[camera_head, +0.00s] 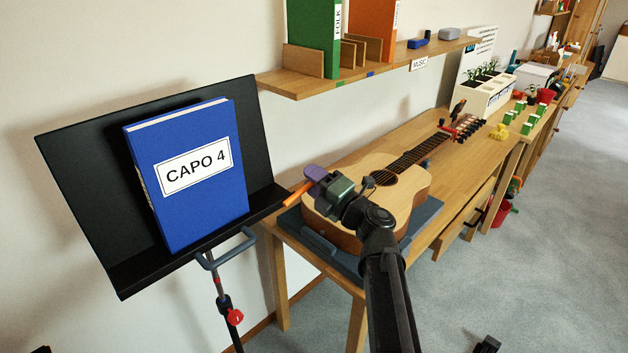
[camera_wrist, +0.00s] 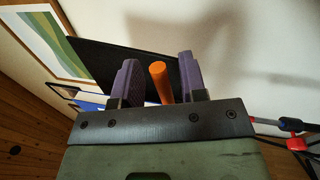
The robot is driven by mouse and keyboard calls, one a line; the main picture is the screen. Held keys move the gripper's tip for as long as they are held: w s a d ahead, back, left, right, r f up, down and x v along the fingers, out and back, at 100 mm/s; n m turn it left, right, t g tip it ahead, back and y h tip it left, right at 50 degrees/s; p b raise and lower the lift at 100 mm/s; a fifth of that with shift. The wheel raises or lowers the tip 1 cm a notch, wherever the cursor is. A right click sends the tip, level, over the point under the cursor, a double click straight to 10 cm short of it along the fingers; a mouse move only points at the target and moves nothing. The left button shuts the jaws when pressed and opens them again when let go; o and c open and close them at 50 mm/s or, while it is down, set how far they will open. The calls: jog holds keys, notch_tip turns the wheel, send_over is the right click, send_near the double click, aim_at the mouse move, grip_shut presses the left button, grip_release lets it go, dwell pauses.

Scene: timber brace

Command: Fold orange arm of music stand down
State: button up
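The black music stand (camera_head: 75,165) stands at the left with a blue book (camera_head: 195,215) labelled "CAPO 4" on its ledge. The orange arm (camera_head: 295,197) sticks out from the right end of the ledge, slanting up toward my gripper (camera_head: 316,174). In the wrist view the orange arm (camera_wrist: 160,84) stands between my gripper's two purple fingers (camera_wrist: 157,72). Gaps show on both sides of it, so the gripper is open around it. The stand's dark panel (camera_wrist: 100,60) shows behind the fingers. In the head view the arm's far end is hidden by the gripper.
A guitar (camera_head: 400,190) lies in a dark cradle on the wooden bench (camera_head: 450,205), under and beside my arm. A wall shelf (camera_head: 375,73) with green and orange binders hangs above. The stand's pole has a red knob (camera_head: 235,316). Grey floor at right is open.

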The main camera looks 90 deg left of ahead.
jog(key=b+v, duration=0.2)
jog(key=v, duration=0.9)
jog(key=shift+s, duration=0.1)
